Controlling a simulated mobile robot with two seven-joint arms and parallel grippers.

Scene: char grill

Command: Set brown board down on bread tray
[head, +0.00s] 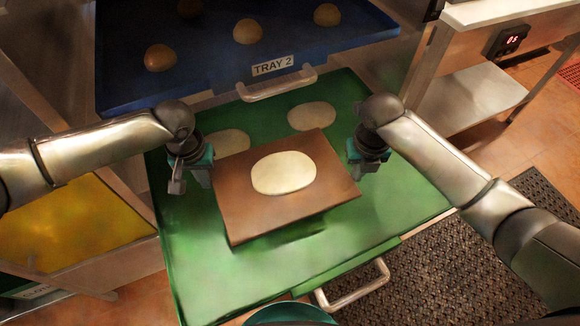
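The brown board (238,212) is a flat rectangle, turned at a slant, with a pale dough round (284,173) on top. It is over the green bread tray (215,275); a dark green shadow shows along its front edge, and I cannot tell whether it touches the tray. My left gripper (190,180) is at the board's left edge, pointing down. My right gripper (366,165) is at its right edge, also pointing down. The fingertips are small and partly hidden, so I cannot tell whether either grips the board.
Two dough rounds lie on the green tray behind the board, one at the left (228,142) and one at the right (312,116). A blue tray (210,75) labelled TRAY 2 holds several buns above the back. The tray's front and right are bare; its handle (352,287) sticks out in front.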

